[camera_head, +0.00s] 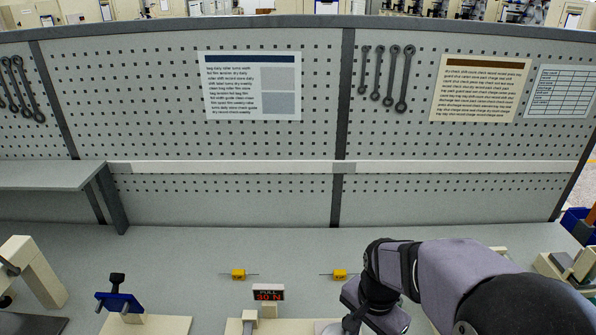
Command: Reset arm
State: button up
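My arm reaches in from the lower right, and its wrist and my gripper (352,325) are at the bottom edge, right of centre. The fingers are partly hidden and cut off, so I cannot tell whether they are open or shut, or whether they hold anything. The right block is just left of my wrist. A small display (269,292) reading "PULL 30 N" stands on a cream fixture (285,326) left of my gripper.
A blue clamp (122,302) on a cream base and a cream angled stand (38,272) are at the left. More cream equipment (568,268) and a blue bin (577,222) are at the right. A grey shelf (50,175) juts out at left. A pegboard (240,150) closes the back. The bench's middle is clear.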

jog(key=s+f+n, duration=0.1)
jog(key=s+n, duration=0.7)
jog(key=n, duration=0.2)
jog(key=shift+d+f, duration=0.25)
jog(key=shift+d, duration=0.15)
dwell(1.9)
